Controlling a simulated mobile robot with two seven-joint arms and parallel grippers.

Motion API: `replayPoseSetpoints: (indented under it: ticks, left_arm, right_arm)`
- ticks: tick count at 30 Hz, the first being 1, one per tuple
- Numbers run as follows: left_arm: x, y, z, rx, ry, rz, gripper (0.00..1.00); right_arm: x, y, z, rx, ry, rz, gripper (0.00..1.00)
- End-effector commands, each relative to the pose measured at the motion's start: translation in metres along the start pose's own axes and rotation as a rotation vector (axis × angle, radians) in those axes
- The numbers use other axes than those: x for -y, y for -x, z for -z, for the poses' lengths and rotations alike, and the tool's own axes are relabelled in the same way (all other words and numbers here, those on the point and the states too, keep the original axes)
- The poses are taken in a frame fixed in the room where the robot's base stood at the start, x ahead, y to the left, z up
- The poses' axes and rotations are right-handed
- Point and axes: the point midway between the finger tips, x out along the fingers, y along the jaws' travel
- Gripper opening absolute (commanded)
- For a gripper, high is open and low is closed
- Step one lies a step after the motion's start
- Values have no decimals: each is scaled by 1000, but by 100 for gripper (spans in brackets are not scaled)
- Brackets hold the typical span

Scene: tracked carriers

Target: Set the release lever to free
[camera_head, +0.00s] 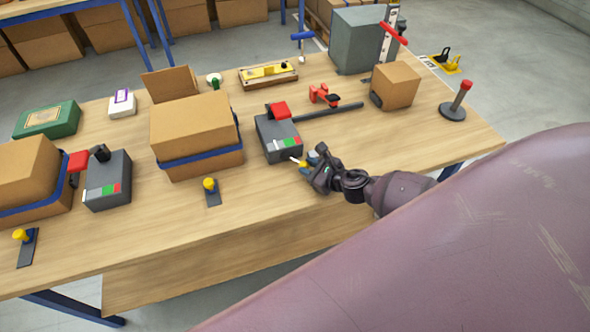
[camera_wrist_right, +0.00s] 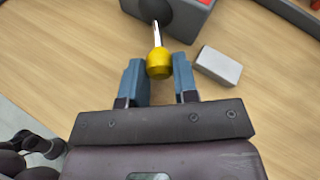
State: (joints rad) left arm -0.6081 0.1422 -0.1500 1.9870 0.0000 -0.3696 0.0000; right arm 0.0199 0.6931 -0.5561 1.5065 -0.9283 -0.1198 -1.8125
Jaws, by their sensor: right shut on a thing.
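The release lever is a thin metal rod with a yellow knob (camera_head: 302,163), on the side of a grey box (camera_head: 279,147) with a red block on top and white, green and red marks. In the right wrist view the yellow knob (camera_wrist_right: 159,66) sits between the blue fingertips, and its rod (camera_wrist_right: 156,33) runs up to a dark round hub (camera_wrist_right: 153,10). My right gripper (camera_head: 309,166) is shut on this knob; it also shows in the right wrist view (camera_wrist_right: 160,75). Which mark the lever points to is unclear. My left gripper is not in view.
A strapped carton (camera_head: 193,125) stands left of the grey box. A similar grey box (camera_head: 107,192) is further left. A small yellow-knobbed post (camera_head: 210,187) stands near the front edge. A pale block (camera_wrist_right: 218,66) lies beside the knob. Red clamp (camera_head: 323,95) behind.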

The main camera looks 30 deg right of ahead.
Motion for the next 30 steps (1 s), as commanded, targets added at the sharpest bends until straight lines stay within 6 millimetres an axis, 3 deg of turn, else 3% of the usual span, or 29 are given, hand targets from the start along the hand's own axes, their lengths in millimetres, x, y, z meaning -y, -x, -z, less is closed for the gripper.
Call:
replayPoseSetpoints:
  ticks: [16, 17, 21, 30]
  left_arm:
    - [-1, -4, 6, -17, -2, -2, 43]
    - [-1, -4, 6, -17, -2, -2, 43]
    - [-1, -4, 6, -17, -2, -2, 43]
    - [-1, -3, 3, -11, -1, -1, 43]
  right_arm:
    - [6, 5, 3, 6, 4, -13, 0]
    - [6, 5, 3, 6, 4, -13, 31]
    - [6, 5, 3, 5, 4, -12, 52]
    - [6, 7, 4, 4, 4, -12, 53]
